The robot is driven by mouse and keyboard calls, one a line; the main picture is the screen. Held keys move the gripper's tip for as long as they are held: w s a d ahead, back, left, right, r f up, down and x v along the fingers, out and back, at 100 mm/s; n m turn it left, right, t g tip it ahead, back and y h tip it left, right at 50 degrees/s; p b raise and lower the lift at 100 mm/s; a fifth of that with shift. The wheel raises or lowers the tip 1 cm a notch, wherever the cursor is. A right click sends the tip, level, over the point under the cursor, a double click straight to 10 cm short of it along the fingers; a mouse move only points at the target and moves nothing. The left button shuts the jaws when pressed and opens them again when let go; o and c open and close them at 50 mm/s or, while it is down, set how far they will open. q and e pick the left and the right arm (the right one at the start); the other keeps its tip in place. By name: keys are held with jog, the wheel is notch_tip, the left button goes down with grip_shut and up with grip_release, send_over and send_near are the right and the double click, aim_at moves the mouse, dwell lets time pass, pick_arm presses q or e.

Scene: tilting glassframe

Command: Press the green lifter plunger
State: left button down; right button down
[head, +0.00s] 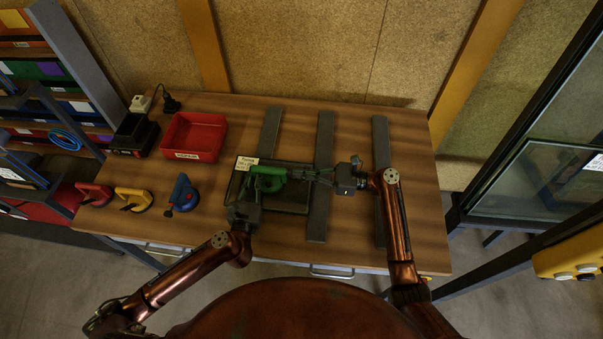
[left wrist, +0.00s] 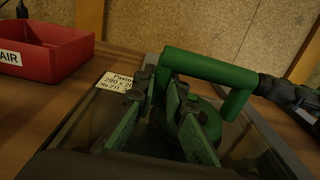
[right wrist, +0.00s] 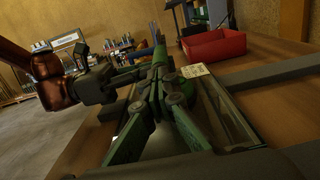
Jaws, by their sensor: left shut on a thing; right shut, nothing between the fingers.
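The green lifter (head: 268,178) lies on a dark glass pane (head: 290,201) with a paper label at its corner. Its handle (left wrist: 205,69) runs across the left wrist view, above a round green base. My left gripper (head: 248,194) is shut on the green lifter from the near side; its fingers partly hide the grip. My right gripper (head: 312,176) comes from the right, shut and empty, with its tips close to the lifter's right end. Its closed fingers fill the middle of the right wrist view (right wrist: 160,88). I cannot make out the plunger or whether the tips touch it.
Three dark padded bars (head: 321,215) lie across the table. A red tray (head: 194,136) stands at the back left. Red, yellow and blue lifters (head: 183,193) sit along the left edge. A glass-bearing frame (head: 540,190) stands to the right, off the table.

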jog(key=d, duration=1.4)
jog(key=shift+s+f, duration=0.2)
jog(key=shift+s, duration=0.05)
jog(key=shift+a, duration=0.1)
pick_arm(q)
jog(key=c, duration=2)
grip_release()
jog(key=shift+o, duration=0.5)
jog(key=s, duration=1.2)
jog(key=shift+a, duration=0.2)
